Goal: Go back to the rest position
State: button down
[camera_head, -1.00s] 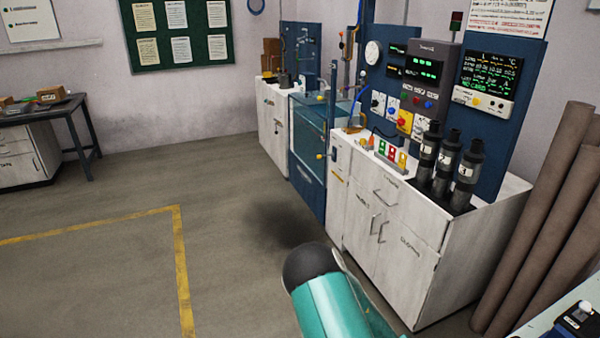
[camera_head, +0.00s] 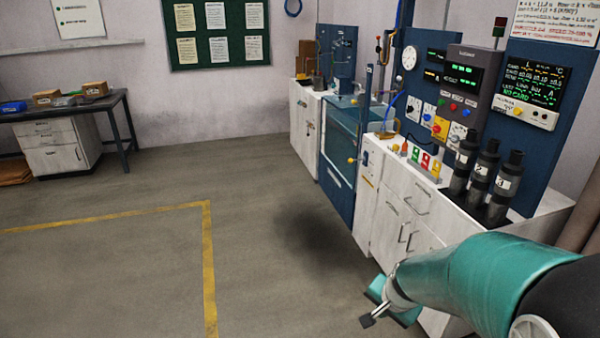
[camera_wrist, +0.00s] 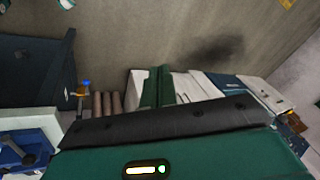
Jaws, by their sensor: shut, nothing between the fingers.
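My gripper (camera_head: 368,320) shows small at the lower middle right of the head view, at the end of my teal arm. It is shut and holds nothing. It hangs over the floor in front of the white cabinets (camera_head: 385,215). Three dark pump tubes (camera_head: 482,180) stand upright in a row on the counter, well above and to the right of my gripper and apart from it.
A blue panel (camera_head: 535,75) with displays and knobs stands behind the counter. A dark table (camera_head: 115,100) with small boxes is at the far left. A yellow line (camera_head: 207,255) marks the floor, which is open on the left. Brown rolls (camera_wrist: 108,103) show in the wrist view.

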jog(key=s+a+r+n+t, duration=0.1)
jog(key=s+a+r+n, duration=0.2)
jog(key=s+r+n, duration=0.5)
jog(key=s+r, duration=0.9)
jog(key=shift+a+r+h, duration=0.15)
jog(key=shift+r+h, duration=0.15)
jog(key=shift+r, duration=0.05)
